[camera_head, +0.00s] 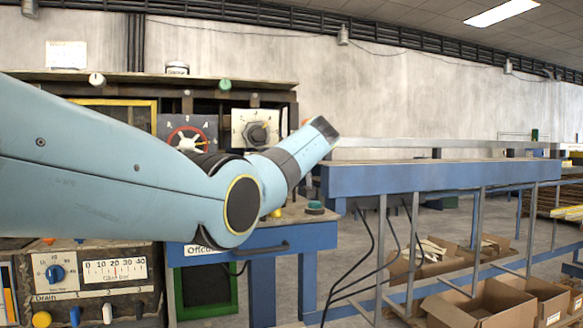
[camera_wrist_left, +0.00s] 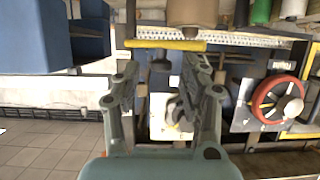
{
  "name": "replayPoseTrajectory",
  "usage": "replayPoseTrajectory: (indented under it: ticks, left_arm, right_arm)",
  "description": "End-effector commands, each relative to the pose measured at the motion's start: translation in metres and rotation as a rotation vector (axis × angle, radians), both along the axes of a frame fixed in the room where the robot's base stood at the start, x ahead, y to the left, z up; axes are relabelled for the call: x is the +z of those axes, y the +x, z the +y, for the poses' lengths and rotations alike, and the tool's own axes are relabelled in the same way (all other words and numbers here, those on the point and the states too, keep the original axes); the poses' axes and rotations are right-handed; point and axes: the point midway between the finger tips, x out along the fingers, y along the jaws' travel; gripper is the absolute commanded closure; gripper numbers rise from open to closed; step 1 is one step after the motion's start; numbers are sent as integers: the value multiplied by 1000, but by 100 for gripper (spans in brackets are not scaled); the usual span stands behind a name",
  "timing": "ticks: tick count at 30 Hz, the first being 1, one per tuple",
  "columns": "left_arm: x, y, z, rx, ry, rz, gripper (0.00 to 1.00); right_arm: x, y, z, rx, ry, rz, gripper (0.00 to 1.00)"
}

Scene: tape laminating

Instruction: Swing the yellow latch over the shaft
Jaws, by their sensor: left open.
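My left gripper (camera_wrist_left: 160,68) is open and empty in the left wrist view, its two fingers well apart. A yellow bar (camera_wrist_left: 150,44), which looks like the latch, lies across the picture just beyond the fingertips. I cannot tell whether the fingers touch it. A small dark round part, perhaps the shaft end, shows near the bar's right part. A brown cylinder (camera_wrist_left: 192,12) stands at the bar's far side. In the head view my left arm reaches in from the left and hides the work area; its gripper does not show there. My right gripper is in neither view.
The left wrist view looks upside down. A red wheel (camera_wrist_left: 278,100) and a white dial panel (camera_head: 255,130) are on the bench behind my arm. A blue table (camera_head: 440,175) stands to the right, with open cardboard boxes (camera_head: 480,303) below. A blue drawer front (camera_head: 285,240) is below my arm.

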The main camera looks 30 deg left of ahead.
Motion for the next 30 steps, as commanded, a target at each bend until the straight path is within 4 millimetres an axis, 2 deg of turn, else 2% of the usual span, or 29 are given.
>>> replayPoseTrajectory:
  ticks: [5,18,22,30]
  left_arm:
    - [6,-9,-14,-2,0,-3,57]
    - [39,-60,-75,-3,-2,-2,57]
    - [43,-67,-83,-3,-1,0,57]
    - [45,-69,-85,-2,0,-1,57]
  right_arm:
    - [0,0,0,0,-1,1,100]
    - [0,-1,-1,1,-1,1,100]
    - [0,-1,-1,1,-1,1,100]
    - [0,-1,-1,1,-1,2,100]
